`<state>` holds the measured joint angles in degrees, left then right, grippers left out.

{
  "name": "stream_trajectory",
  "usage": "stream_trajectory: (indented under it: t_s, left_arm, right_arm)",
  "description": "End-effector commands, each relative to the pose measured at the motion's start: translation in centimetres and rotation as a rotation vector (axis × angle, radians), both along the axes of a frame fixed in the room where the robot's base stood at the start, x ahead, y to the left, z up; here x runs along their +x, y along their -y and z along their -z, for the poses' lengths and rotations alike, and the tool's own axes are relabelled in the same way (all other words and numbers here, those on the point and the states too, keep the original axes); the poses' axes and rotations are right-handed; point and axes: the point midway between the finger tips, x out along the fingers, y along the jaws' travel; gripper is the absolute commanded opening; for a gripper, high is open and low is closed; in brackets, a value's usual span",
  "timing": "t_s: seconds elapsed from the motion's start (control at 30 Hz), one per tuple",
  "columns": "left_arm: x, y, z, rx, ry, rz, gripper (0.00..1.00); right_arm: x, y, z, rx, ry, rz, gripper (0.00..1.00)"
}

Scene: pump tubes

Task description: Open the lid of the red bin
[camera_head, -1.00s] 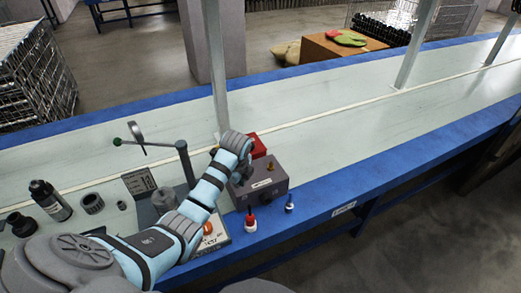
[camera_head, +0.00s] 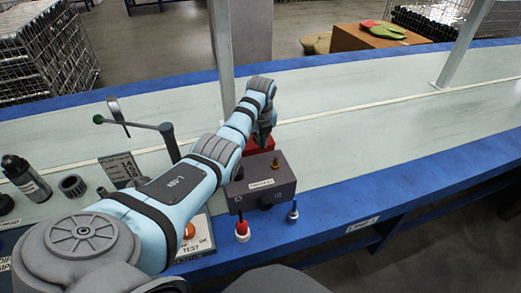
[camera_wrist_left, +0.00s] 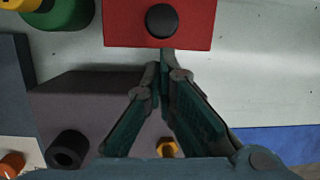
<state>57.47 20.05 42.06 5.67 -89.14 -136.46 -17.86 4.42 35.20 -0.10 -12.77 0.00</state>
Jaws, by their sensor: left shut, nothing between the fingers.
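The red bin (camera_head: 264,145) stands on the bench behind a grey box, mostly hidden by my left arm in the head view. In the left wrist view the red bin (camera_wrist_left: 125,30) shows at the top, with a dark round knob or hole on its face. I cannot make out a raised lid. My left gripper (camera_head: 263,138) is shut and empty, pointing down over the bin's area. In the wrist view its fingertips (camera_wrist_left: 163,62) meet just at the bin's near edge; I cannot tell if they touch it. My right gripper is not in view.
The grey box (camera_head: 262,187) with a brass fitting is right beside the bin. A metal post (camera_head: 222,60) and a lever stand (camera_head: 168,140) are close to my arm. The bench right is clear.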

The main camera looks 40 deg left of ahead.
Motion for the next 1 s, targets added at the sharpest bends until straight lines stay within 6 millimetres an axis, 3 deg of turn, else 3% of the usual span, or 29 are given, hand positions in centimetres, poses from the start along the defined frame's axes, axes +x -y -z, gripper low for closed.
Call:
stream_trajectory:
  t_s: [0.1, 0.23, 0.47, 0.67, 1.0]
  left_arm:
    - [0.2, -0.3, 2.1, -0.001, -0.001, -0.002, 0.00]
    - [0.3, -0.5, 2.9, 0.000, 0.000, -0.003, 0.00]
    - [0.4, -0.6, 2.8, 0.000, 0.001, -0.004, 0.00]
    - [0.2, -0.7, 2.7, -0.002, -0.003, -0.005, 0.00]
    - [-0.8, -0.8, 1.8, -0.047, -0.032, -0.005, 0.00]
  right_arm:
    - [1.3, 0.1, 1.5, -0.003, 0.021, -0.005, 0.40]
    - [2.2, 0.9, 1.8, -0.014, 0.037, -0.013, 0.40]
    - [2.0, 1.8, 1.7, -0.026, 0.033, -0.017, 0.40]
    - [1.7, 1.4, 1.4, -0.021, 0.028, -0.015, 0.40]
    - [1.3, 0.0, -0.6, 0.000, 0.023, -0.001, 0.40]
